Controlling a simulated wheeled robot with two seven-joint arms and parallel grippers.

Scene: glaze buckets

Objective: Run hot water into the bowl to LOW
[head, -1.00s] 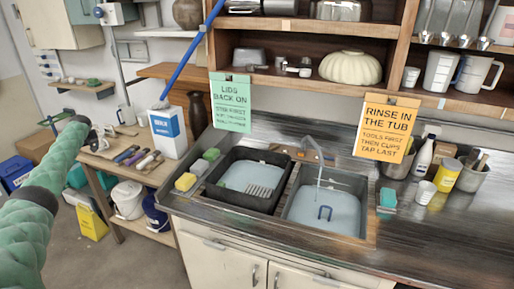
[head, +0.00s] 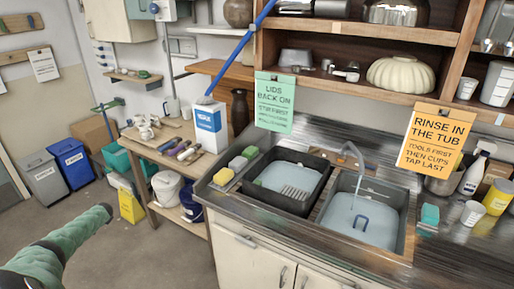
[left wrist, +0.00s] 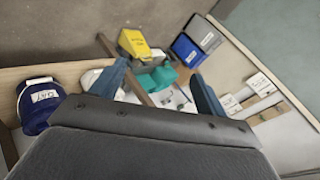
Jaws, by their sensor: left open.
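The sink basin (head: 378,222) stands in the counter under a curved tap (head: 352,152), with water and a blue U-shaped thing in it. A black tub (head: 262,197) with pale contents and a ribbed grey part sits left of it. A cream fluted bowl (head: 402,73) rests on the shelf above; I cannot tell which vessel is the task's bowl. No LOW mark is readable. My left arm reaches in at the lower left of the head view, away from the sink; its gripper is not clear there. In the left wrist view my left gripper (left wrist: 160,90) is open and empty. My right gripper is not seen.
An orange rinse sign (head: 437,140) and a green lids sign (head: 274,102) hang before the counter. Sponges (head: 235,163) line the tub's left side. A side table (head: 165,158) holds tools. Blue and grey bins (head: 72,163) stand on the floor, which is partly clear at left.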

